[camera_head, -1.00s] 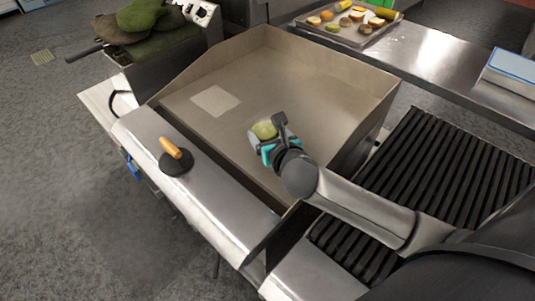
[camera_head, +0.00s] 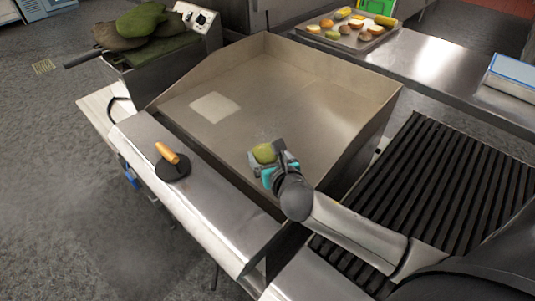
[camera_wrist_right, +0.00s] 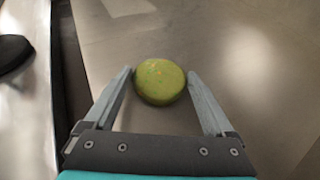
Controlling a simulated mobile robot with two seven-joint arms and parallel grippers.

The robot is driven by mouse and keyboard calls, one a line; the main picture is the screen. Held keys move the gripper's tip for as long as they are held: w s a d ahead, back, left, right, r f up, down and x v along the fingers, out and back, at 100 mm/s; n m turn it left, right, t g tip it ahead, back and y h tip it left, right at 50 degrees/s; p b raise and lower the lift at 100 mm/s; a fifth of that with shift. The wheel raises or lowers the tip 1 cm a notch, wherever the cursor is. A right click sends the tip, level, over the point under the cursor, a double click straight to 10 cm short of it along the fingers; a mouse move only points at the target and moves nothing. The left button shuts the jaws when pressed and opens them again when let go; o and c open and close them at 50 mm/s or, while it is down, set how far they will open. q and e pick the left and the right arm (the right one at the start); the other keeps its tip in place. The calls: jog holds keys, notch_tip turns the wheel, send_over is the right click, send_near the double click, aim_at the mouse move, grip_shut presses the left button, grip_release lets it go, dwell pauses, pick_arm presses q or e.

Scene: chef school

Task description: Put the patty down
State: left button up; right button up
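The patty is a round, yellow-green disc (camera_head: 264,153) at the fingertips of my right gripper (camera_head: 271,160), over the front right part of the flat griddle (camera_head: 260,90). In the right wrist view the patty (camera_wrist_right: 159,82) sits between the two fingertips of my right gripper (camera_wrist_right: 159,76), with a finger close against each side. The gripper is shut on it. The bare griddle surface (camera_wrist_right: 245,60) shows around it; whether the patty touches the surface is unclear. My left gripper is not in view.
A pale square (camera_head: 214,107) marks the griddle's left part. Raised walls bound the griddle. A press with a wooden handle (camera_head: 172,163) lies on the front ledge. A ridged grill (camera_head: 440,190) is at right, a food tray (camera_head: 345,35) behind.

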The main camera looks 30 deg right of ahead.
jog(key=shift+o, duration=0.6)
jog(key=shift+r, duration=0.2)
jog(key=p+v, duration=0.2)
jog(key=v, duration=1)
jog(key=shift+p, duration=0.35)
